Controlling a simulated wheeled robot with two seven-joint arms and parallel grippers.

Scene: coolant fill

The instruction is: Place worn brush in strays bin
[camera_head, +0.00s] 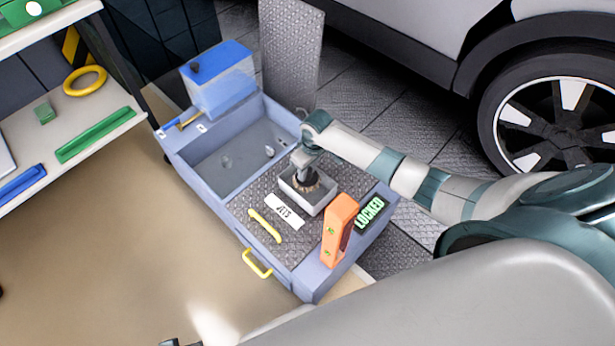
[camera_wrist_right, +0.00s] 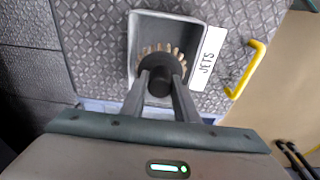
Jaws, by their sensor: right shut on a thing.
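My right gripper (camera_wrist_right: 160,85) is shut on the worn brush (camera_wrist_right: 157,58), a round brush with tan bristles and a dark hub. In the head view, the right gripper (camera_head: 303,172) points down with the brush (camera_head: 305,181) at the open grey bin (camera_head: 318,206). In the wrist view, the brush is over or inside this bin (camera_wrist_right: 140,28); whether it touches the floor is unclear. A white label (camera_head: 285,211) beside the bin reads JETS. I see no bin marked as strays. Dark prongs (camera_wrist_right: 293,153) at the wrist view's lower right may be my left gripper.
The bin stands on the textured deck of a blue-grey cart with an open basin (camera_head: 235,145). A yellow handle (camera_head: 265,225), an orange bracket (camera_head: 339,230) and a LOCKED display (camera_head: 370,212) are close by. A shelf is at left, a car (camera_head: 560,110) at right.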

